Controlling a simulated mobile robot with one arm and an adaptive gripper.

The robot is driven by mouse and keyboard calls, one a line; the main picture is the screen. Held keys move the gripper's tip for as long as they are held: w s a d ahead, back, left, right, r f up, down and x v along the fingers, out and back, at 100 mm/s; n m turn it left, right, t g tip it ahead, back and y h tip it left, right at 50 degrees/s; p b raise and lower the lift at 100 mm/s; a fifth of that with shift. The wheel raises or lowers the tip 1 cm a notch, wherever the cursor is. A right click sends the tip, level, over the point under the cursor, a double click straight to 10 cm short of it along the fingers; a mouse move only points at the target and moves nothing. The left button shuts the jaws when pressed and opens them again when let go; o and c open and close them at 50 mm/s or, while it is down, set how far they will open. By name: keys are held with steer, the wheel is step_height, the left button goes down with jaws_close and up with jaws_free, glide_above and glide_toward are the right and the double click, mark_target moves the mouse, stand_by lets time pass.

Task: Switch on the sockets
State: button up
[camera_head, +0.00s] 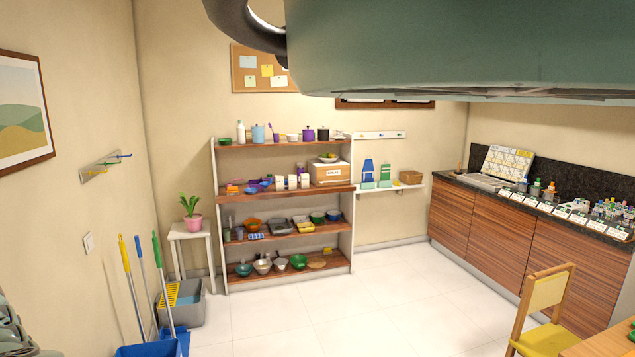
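A small white wall plate (88,243) is on the left wall, below the hook rail. It is too small to tell whether it is a socket or a switch, or what state it is in. I make out no other socket plate for certain. My gripper is not recognisable in the head view. A large grey-green shape (460,45) with a dark curved part fills the top of the view, very close, and hides the upper wall; I cannot tell what it is.
A blue bucket (150,350), upright mop handles and a grey tub (185,308) stand below the plate. A plant stand (190,236) and loaded shelves (217,240) line the back wall. A counter (480,220) and yellow chair (545,300) are right. The middle floor is clear.

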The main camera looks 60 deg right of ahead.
steer(key=shift+d, duration=0.1)
jaws_close()
stand_by(0.3)
steer(key=shift+r+p, duration=0.15)
steer(key=shift+p, duration=0.2)
steer(key=r+m+h+p, duration=0.1)
steer(key=m+h+p, duration=0.1)
steer(key=p, duration=0.1)
steer(key=r+m+h+p, duration=0.1)
steer(key=m+h+p, duration=0.1)
steer(key=p, duration=0.1)
steer(key=r+m+h+p, duration=0.1)
steer(key=m+h+p, duration=0.1)
steer(key=p, duration=0.1)
steer(key=shift+s+a+t+p, duration=0.1)
steer(key=shift+a+t+p, duration=0.1)
steer(key=shift+t+p, duration=0.2)
